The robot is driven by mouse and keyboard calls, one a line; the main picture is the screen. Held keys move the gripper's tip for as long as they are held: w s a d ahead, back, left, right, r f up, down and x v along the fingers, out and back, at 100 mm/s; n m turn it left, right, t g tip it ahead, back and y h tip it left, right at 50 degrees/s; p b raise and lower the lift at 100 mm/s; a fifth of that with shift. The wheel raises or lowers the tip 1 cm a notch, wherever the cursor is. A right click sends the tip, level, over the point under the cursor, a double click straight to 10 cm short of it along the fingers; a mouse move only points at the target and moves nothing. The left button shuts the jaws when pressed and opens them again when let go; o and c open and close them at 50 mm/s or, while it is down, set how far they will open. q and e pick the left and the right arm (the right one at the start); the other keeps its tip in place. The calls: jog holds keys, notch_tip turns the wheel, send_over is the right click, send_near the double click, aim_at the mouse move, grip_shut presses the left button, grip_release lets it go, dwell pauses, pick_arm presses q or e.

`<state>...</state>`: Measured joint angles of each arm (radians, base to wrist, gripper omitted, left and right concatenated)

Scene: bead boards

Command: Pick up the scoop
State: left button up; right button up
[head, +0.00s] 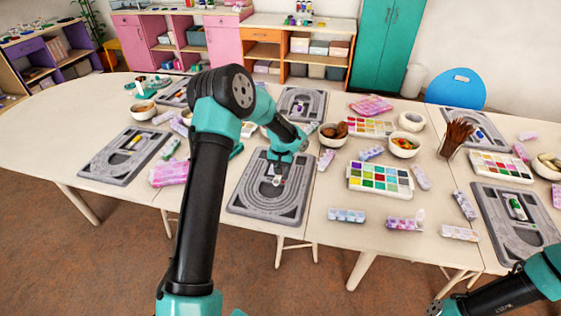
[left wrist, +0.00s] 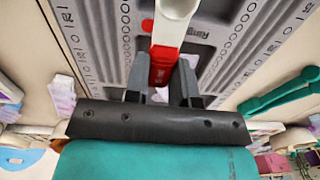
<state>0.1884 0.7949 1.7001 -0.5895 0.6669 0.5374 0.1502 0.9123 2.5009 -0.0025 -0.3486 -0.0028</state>
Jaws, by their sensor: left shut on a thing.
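My left gripper (head: 278,175) is over the grey bead board (head: 298,190) at the middle of the table. In the left wrist view the left gripper (left wrist: 163,88) has its two dark fingers on either side of a red and white tool, the scoop (left wrist: 163,65), and is shut on it. The scoop's white part runs to the top of that view; its full shape is cut off. In the head view the scoop is very small and partly hidden by the gripper. My right gripper (head: 436,308) is at the bottom edge, far from the board, and its jaws are not clear.
A paint palette (head: 380,179) and small bead boxes (head: 347,215) lie right of the board. A pink bead pack (head: 168,173) and another board (head: 125,155) lie left. Bowls (head: 333,135) and a brush cup (head: 457,137) stand farther back. Bare tabletop shows at far left.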

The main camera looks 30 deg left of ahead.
pick_arm(q)
jog(key=s+d, duration=0.1)
jog(key=s, duration=0.1)
jog(key=s+d, duration=0.1)
jog(key=s, duration=0.1)
jog(key=s+d, duration=0.2)
jog(key=shift+s+r, duration=0.2)
jog(key=shift+r, duration=0.15)
jog(key=shift+w, duration=0.1)
